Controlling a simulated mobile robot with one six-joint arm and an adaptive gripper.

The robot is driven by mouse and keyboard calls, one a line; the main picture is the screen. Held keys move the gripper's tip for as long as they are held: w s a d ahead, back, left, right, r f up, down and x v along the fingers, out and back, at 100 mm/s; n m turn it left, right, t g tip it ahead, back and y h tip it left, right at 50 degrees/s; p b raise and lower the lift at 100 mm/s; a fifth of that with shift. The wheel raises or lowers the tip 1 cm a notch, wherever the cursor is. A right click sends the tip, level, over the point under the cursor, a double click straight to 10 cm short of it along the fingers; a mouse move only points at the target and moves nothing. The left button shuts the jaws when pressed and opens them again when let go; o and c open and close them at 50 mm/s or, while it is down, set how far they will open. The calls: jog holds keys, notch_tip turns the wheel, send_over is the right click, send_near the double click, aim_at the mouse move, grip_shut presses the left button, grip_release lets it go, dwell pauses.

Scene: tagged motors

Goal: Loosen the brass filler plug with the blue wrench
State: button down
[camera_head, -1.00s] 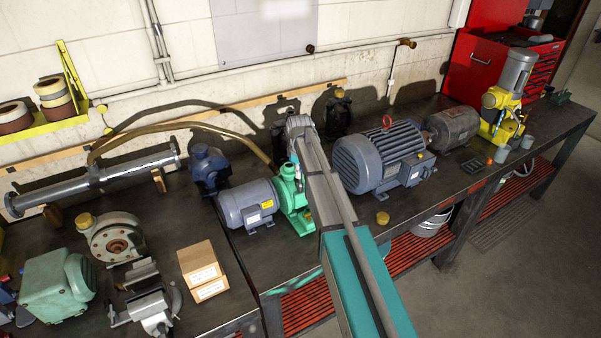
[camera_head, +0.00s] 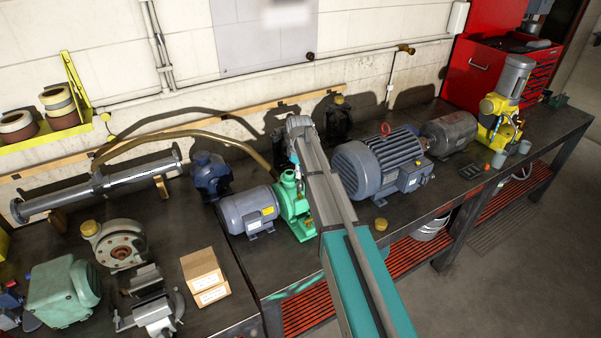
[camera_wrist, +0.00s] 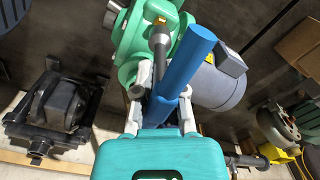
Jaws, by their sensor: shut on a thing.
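My gripper (camera_wrist: 164,106) is shut on the blue wrench (camera_wrist: 189,62) in the wrist view. The wrench's thick blue handle slants up and right from between my fingers. Beyond it is the green pump (camera_wrist: 130,62), with a grey rod-like part (camera_wrist: 160,38) in front of its body. A small brass-yellow spot (camera_wrist: 160,20) shows near the top of this part; I cannot tell whether it is the filler plug. Whether the wrench touches the plug is not visible.
A grey-blue motor (camera_head: 248,210) adjoins the pump on the left, and a large grey motor (camera_head: 378,163) stands to the right. Cardboard boxes (camera_head: 204,273) lie on the bench at front left. A yellow cap (camera_head: 381,224) lies near the bench's front edge.

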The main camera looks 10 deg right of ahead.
jog(key=shift+r+p, duration=1.1)
jog(key=shift+r, duration=0.3)
